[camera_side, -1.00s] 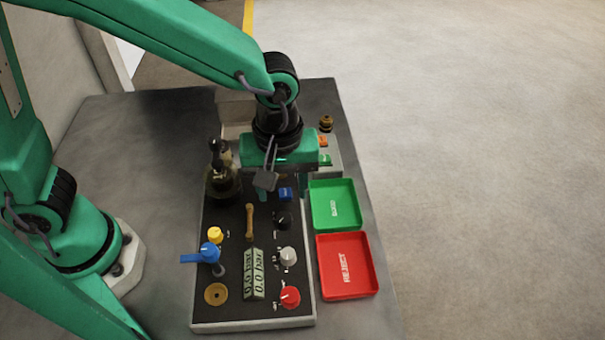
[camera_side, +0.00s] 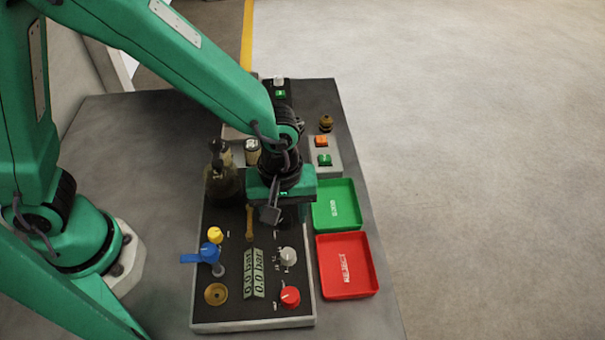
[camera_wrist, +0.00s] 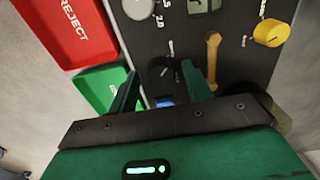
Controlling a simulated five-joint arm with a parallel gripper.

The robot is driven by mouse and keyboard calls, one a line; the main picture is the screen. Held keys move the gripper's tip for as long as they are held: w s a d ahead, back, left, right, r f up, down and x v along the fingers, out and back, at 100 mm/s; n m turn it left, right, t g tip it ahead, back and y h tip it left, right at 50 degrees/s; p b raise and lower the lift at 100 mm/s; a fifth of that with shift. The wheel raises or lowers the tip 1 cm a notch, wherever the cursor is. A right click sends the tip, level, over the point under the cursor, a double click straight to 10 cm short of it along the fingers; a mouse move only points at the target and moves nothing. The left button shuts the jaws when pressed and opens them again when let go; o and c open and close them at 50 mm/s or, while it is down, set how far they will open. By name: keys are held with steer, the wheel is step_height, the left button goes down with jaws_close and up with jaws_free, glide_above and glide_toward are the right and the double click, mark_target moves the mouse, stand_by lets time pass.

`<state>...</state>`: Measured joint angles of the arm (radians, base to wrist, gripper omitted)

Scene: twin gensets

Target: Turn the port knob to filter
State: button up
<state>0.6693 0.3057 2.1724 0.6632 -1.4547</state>
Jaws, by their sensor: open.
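The dark panel (camera_side: 210,312) carries several knobs; I cannot read which one is labelled port. In the wrist view a black knob (camera_wrist: 160,70) lies between and just beyond the fingertips of my open, empty gripper (camera_wrist: 164,82). In the side view my gripper (camera_side: 287,214) hangs over the panel's right half and hides that knob. A grey knob (camera_side: 287,257) and a red knob (camera_side: 290,296) are nearer the camera. A yellow knob (camera_side: 214,235) is at the left; it also shows in the wrist view (camera_wrist: 272,32). Contact with the black knob cannot be told.
A blue-handled valve (camera_side: 209,253) and a brass lever (camera_side: 250,222) stand on the panel beside two pressure displays (camera_side: 254,272). Dark bottle-like parts (camera_side: 221,183) rise behind left. A green tray (camera_side: 318,228) and a red tray (camera_side: 320,292) lie at the right.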

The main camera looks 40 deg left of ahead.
steer(key=c, duration=1)
steer(key=shift+o, duration=0.2)
steer(key=shift+m, duration=0.5)
steer(key=m, duration=0.3)
steer(key=shift+m, duration=0.3)
steer(key=m, duration=0.4)
steer(key=shift+m, duration=0.3)
steer(key=m, duration=0.8)
steer(key=shift+m, duration=0.4)
